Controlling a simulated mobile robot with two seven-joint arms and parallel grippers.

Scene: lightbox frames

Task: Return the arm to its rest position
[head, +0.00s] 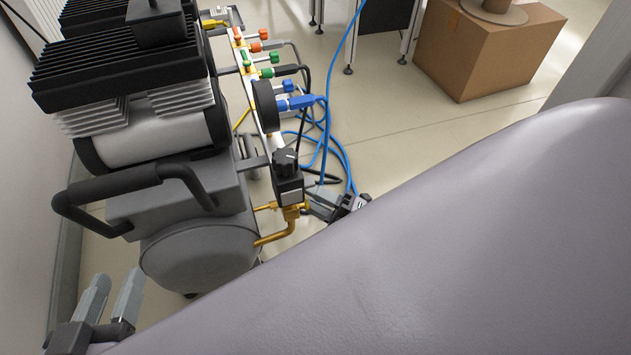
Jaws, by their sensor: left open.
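My left gripper (117,279) is at the lower left of the head view. Its two pale grey fingers point up and stand apart with nothing between them. It shows in front of the wall and floor, left of the compressor's round tank. A second gripper, my right one (314,203), shows small in the middle, close to the compressor's brass fitting and black knob block. Its dark body is partly hidden behind my large grey-mauve body part. I cannot tell whether its fingers are apart or touch anything.
The compressor (190,220) with its black handle (130,184) fills the left side. A manifold (262,110) carries coloured valves. A blue hose (328,120) lies looped behind. A cardboard box (490,50) stands at the back right. Floor is clear between the hose and box.

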